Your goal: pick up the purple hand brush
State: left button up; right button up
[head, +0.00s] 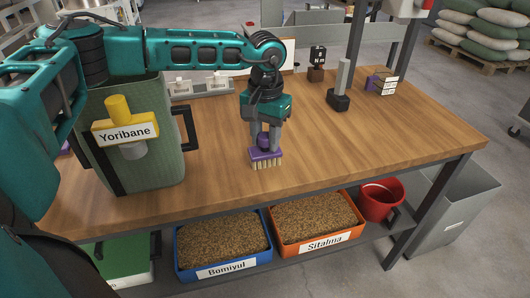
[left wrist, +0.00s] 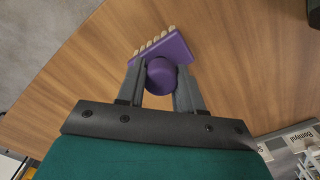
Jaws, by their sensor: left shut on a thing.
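The purple hand brush (head: 266,155) is upright at the middle of the wooden table, with its pale bristles pointing down. My left gripper (head: 264,138) comes down from above and is shut on the brush's round purple knob. In the left wrist view the knob of the brush (left wrist: 161,72) sits between the two grey fingers of the left gripper (left wrist: 160,80), with the purple block and bristles beyond. I cannot tell whether the bristles touch the table or hang just above it. My right gripper is not in view.
A green tank labelled Yoribane (head: 140,165) stands left of the brush. A black-based upright block (head: 339,98) and a small purple item with labels (head: 380,84) stand at the back right. Bins of grain, Bomivul (head: 222,268) and Sitalma (head: 320,240), sit below. The table's right front is clear.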

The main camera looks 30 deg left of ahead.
pick_arm(q)
jog(key=c, duration=0.5)
jog(key=shift+o, duration=0.2)
notch_tip(320, 180, up, 20)
jog(key=p, duration=0.1)
grip_shut()
jog(key=o, duration=0.5)
grip_release()
jog(key=c, duration=0.3)
